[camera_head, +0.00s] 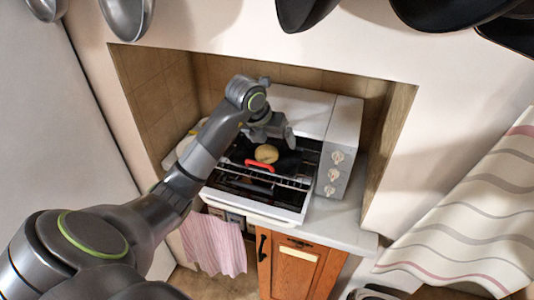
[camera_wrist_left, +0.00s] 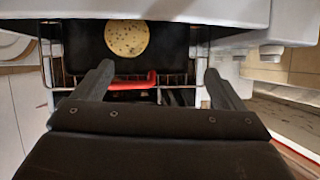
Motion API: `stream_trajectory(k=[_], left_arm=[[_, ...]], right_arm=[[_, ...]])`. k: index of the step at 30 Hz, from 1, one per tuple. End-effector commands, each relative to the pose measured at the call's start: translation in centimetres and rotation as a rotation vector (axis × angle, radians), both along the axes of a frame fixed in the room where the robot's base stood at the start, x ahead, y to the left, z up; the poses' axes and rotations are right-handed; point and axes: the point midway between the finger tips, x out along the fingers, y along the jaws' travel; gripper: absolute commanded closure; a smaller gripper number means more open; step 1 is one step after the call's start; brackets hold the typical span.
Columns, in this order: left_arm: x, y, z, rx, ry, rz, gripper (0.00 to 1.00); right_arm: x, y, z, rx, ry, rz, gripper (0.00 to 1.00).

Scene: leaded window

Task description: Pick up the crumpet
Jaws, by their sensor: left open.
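The crumpet (camera_head: 266,153) is a round, pale tan disc with small holes. It lies on a dark tray (camera_head: 287,161) with a red handle (camera_head: 260,166), inside the open white oven (camera_head: 344,137). My left gripper (camera_head: 270,138) is open and empty, reaching into the oven close to the crumpet. In the left wrist view the crumpet (camera_wrist_left: 127,37) lies beyond the fingertips of my left gripper (camera_wrist_left: 158,70), left of the middle between them. The red handle (camera_wrist_left: 133,81) shows between the fingers. My right gripper is not in view.
The oven stands in a tiled alcove on a pale counter (camera_head: 345,228). Its door (camera_head: 255,205) is folded down in front, with a wire rack behind it. Dark pans (camera_head: 303,12) hang above. A striped cloth (camera_head: 470,215) hangs at right, a pink towel (camera_head: 213,243) below.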

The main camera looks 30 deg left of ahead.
Motion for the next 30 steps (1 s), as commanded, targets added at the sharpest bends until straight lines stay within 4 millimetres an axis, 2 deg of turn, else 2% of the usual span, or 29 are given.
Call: stream_trajectory(k=[3, 6, 30], left_arm=[[-0.5, 2.3, 0.9, 0.08, 0.057, 0.087, 0.08], [-0.7, 3.2, 1.2, 0.109, 0.082, 0.123, 0.08], [1.4, 4.0, -4.8, 0.114, 0.087, 0.129, 0.08]], right_arm=[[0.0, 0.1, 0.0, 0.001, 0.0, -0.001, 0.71], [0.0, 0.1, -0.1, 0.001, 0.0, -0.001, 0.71], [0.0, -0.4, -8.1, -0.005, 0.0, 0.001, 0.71]])
